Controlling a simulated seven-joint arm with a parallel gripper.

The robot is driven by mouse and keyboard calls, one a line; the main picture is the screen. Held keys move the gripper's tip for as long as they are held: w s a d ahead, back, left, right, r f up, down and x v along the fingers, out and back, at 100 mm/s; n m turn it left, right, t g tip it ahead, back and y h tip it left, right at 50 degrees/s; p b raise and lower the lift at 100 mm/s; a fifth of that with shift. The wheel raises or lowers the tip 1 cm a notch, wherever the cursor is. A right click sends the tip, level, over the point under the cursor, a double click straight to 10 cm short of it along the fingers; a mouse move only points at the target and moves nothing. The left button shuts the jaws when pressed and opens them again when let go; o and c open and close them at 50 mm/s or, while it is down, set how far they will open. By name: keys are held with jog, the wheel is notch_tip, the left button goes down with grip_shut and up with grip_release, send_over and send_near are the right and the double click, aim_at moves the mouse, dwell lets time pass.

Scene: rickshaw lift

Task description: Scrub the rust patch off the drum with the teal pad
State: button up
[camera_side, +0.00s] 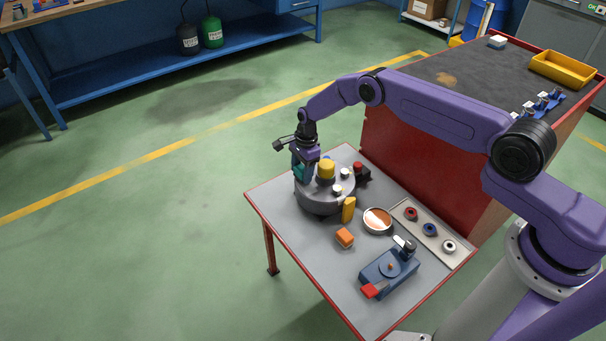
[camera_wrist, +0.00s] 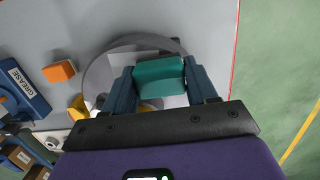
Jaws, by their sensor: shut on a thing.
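The drum (camera_side: 318,202) is a wide, low grey cylinder near the table's far left corner, with a yellow knob (camera_side: 326,169) and small white pegs on top. My gripper (camera_side: 304,173) is at the drum's left edge, pointing down. It is shut on the teal pad (camera_side: 297,171), which is partly hidden by the fingers. In the wrist view the teal pad (camera_wrist: 160,77) sits between both blue fingers, over the grey drum (camera_wrist: 101,72). I cannot tell whether the pad touches the drum. No rust patch is visible on the drum.
On the table are an orange block (camera_side: 344,237), a yellow piece (camera_side: 349,209), a copper-coloured dish (camera_side: 377,219), a tray of rings (camera_side: 438,241) and a blue fixture (camera_side: 390,272) with a red handle. A red-sided bench (camera_side: 415,145) rises behind. The table's front left is clear.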

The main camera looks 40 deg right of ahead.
jog(key=shift+r, duration=3.5)
